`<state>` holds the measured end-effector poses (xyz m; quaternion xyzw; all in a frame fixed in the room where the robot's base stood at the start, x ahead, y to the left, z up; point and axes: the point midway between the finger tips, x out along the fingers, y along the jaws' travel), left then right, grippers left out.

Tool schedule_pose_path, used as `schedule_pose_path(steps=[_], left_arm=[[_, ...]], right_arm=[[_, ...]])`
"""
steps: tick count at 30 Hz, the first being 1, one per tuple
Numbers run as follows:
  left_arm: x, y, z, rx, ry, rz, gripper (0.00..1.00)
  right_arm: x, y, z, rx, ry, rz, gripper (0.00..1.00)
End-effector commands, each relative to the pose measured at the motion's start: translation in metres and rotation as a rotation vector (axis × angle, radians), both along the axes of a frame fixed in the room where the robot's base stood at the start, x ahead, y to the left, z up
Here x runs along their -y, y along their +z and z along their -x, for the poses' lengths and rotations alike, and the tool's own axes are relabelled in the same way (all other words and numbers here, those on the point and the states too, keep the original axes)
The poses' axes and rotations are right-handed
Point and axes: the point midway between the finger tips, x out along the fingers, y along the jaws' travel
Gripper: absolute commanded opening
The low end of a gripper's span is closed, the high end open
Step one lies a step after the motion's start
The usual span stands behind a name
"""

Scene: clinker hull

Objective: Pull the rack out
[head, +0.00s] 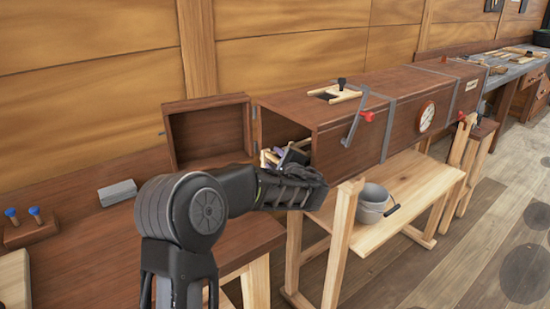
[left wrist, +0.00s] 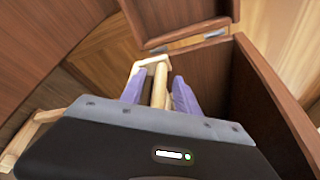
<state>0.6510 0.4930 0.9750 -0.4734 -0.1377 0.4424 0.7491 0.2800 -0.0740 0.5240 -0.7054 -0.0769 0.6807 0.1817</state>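The long brown wooden box (head: 345,125) lies along the wall with its near-end door (head: 208,133) swung open to the left. Pale wooden pieces of the rack (head: 301,143) show at its open mouth. My left gripper (head: 277,155) is at this mouth, partly hidden by its own wrist. In the left wrist view, the gripper's two purple-grey fingers (left wrist: 158,92) stand on either side of a pale wooden bar of the rack (left wrist: 159,84). Narrow gaps seem to show between fingers and bar. The rest of the rack is hidden inside the box. My right gripper is not in view.
A pale trestle (head: 410,180) stands under the box, with a grey bucket (head: 372,203) on it. A brown bench (head: 110,245) at left carries a grey block (head: 117,192) and a holder with blue-topped pegs (head: 30,230). Open floor lies at right.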

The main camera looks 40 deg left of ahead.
Motion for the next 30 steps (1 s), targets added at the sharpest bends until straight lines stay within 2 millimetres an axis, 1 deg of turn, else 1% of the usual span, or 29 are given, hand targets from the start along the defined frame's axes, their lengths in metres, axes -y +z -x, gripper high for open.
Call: schedule_pose_path(steps=[3,10,24,30], left_arm=[[-0.0038,-0.0011,-0.0027,0.000,0.000,0.000,0.38],[-0.0037,-0.0013,-0.0028,0.000,-0.001,0.001,0.38],[-0.0030,-0.0005,-0.0030,0.001,-0.001,0.000,0.00],[-0.0024,-0.0003,-0.0033,0.002,-0.002,0.001,0.00]], right_arm=[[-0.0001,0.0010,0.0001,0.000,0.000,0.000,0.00],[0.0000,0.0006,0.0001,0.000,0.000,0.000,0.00],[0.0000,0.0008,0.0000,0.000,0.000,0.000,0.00],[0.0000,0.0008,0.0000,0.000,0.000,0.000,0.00]])
